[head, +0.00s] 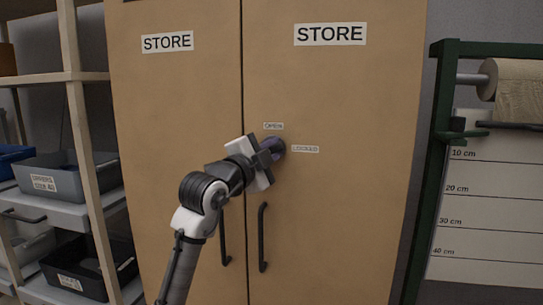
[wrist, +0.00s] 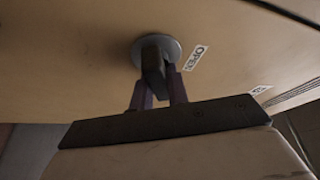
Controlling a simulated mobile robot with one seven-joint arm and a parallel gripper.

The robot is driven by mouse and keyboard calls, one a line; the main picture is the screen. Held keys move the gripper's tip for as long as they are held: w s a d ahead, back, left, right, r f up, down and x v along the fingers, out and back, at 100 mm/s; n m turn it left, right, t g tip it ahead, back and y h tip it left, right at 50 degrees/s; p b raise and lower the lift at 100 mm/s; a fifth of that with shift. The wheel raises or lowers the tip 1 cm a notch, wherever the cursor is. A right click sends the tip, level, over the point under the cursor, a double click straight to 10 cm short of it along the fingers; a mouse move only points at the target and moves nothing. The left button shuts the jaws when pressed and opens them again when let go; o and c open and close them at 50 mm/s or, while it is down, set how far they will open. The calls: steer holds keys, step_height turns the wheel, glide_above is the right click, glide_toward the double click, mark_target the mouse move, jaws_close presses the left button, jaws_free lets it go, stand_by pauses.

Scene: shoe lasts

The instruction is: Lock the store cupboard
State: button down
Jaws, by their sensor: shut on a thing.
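The store cupboard (head: 334,200) is tan with two tall doors, both standing shut. Its lock is a dark turn knob (wrist: 153,68) on a round grey plate (wrist: 172,46) on the right door, and it also shows in the head view (head: 277,146). An OPEN label (head: 273,126) is above the lock and a LOCKED label (head: 305,149) to its right. My gripper (head: 265,156) is at the lock, its two fingers (wrist: 158,92) shut on the knob. My gripper hides part of the knob in the head view, and I cannot tell which label it points to.
Two dark vertical handles (head: 263,237) hang below the lock near the door seam. A shelf rack with bins (head: 51,177) stands at the left. A green frame with a paper roll (head: 515,88) stands at the right.

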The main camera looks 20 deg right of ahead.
steer(key=m, duration=0.2)
steer(key=m+g+y, duration=0.1)
steer(key=m, duration=0.2)
steer(key=shift+f+g, duration=0.15)
steer(key=shift+g, duration=0.15)
stand_by(0.4)
steer(key=c, duration=1.4)
jaws_free()
steer(key=shift+o, duration=0.2)
steer(key=b+v, duration=0.2)
steer(key=v, duration=1.1)
steer(key=shift+s+a, duration=0.25)
steer(key=shift+s, duration=0.1)
